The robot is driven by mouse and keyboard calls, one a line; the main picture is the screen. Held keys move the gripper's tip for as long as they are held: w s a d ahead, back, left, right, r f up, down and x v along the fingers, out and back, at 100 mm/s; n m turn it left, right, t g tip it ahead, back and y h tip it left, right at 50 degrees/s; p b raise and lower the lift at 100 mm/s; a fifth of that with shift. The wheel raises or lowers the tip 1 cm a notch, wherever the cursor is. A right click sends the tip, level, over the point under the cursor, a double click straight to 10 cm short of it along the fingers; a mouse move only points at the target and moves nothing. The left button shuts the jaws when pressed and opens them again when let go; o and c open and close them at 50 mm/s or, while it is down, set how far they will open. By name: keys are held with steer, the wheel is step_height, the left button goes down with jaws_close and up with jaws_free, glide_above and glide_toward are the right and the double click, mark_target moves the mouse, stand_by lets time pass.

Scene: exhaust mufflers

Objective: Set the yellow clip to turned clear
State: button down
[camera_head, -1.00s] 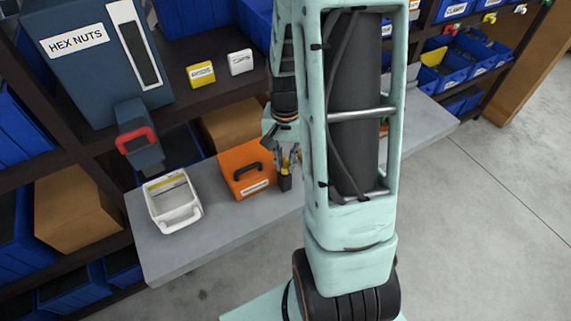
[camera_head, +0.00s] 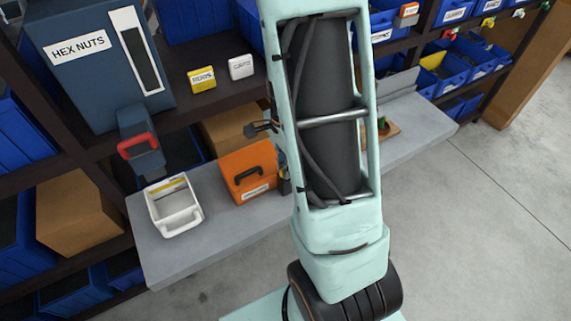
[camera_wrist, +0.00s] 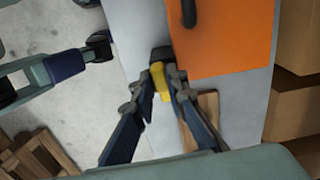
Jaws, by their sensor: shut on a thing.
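Small coloured clips sit along a shelf edge at the upper right of the head view, and the yellow clip (camera_head: 489,19) is among them. It is too small to tell which way it is turned. My gripper (camera_wrist: 157,84) shows in the wrist view with its fingers closed in on a small yellow thing (camera_wrist: 161,82). The grey bench and an orange case lie below it. I cannot tell exactly what the yellow thing is. In the head view my arm hides most of the gripper.
The orange case (camera_head: 249,170) and a white bin (camera_head: 180,222) stand on the grey bench (camera_head: 213,235). A dark hex nuts dispenser (camera_head: 75,75) is at left. Blue bins (camera_head: 447,70) fill the right shelves. A small wooden tray (camera_head: 389,131) lies right of my arm.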

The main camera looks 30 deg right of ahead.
steer(key=shift+m, duration=0.4)
steer(key=c, duration=1.9)
jaws_free()
steer(key=shift+c, duration=0.2)
steer(key=shift+r, duration=0.1)
step_height(320, 180, up, 12)
